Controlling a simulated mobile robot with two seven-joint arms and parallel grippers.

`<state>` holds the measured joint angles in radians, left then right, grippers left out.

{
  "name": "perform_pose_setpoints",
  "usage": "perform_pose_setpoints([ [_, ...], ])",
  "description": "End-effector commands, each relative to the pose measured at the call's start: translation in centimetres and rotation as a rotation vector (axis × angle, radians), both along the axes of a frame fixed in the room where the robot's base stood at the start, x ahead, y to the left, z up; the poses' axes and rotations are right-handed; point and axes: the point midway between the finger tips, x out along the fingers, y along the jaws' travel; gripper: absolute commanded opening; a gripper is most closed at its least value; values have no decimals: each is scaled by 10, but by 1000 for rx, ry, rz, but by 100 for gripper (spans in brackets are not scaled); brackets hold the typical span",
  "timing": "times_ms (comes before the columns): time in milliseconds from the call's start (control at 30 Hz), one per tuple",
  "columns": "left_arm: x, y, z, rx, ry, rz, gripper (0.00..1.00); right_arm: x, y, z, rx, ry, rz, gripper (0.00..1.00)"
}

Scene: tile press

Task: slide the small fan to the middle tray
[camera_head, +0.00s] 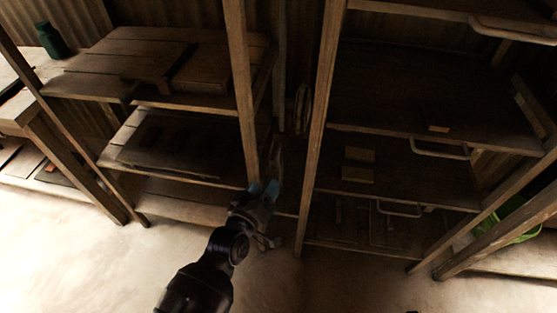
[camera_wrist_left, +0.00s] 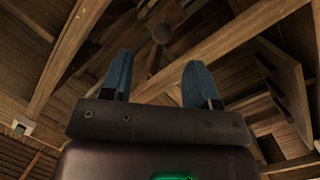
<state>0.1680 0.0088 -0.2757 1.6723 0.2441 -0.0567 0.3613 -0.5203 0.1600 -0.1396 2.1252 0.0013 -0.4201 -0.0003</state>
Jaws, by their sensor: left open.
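My left gripper (camera_head: 266,190) is at the wooden post between the two shelf units, with its blue fingers pointing up and away. In the left wrist view the two blue fingers (camera_wrist_left: 158,66) stand apart with nothing between them. I cannot pick out a small fan for certain. A round, ringed object (camera_head: 302,108) stands or hangs in the gap between the units, too dark to identify. A dark, flat tray-like board (camera_head: 205,168) lies on the left unit's middle shelf; I cannot tell if it is the middle tray. My right gripper is not in view.
Wooden posts (camera_head: 318,130) and shelf edges crowd the gripper. The right unit (camera_head: 440,90) holds small flat blocks (camera_head: 358,174) and metal handles (camera_head: 440,152). A green bottle (camera_head: 50,40) is at far left, a green container (camera_head: 512,222) at far right. The front floor is clear.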

Motion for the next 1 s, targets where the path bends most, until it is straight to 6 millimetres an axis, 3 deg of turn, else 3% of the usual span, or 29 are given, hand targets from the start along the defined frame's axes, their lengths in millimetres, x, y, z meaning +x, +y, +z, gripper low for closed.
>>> perform_pose_setpoints([
  [100, -3, -3, -12, -149, 23, 23, 55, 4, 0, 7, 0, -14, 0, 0],
  [233, -3, 0, -11, -272, 22, 45, 55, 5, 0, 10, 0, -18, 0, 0],
  [467, 2, 0, -7, -343, 22, 54, 55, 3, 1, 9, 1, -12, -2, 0],
  [1000, 72, -22, -10, -340, 26, 53, 55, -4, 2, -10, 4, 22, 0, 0],
])
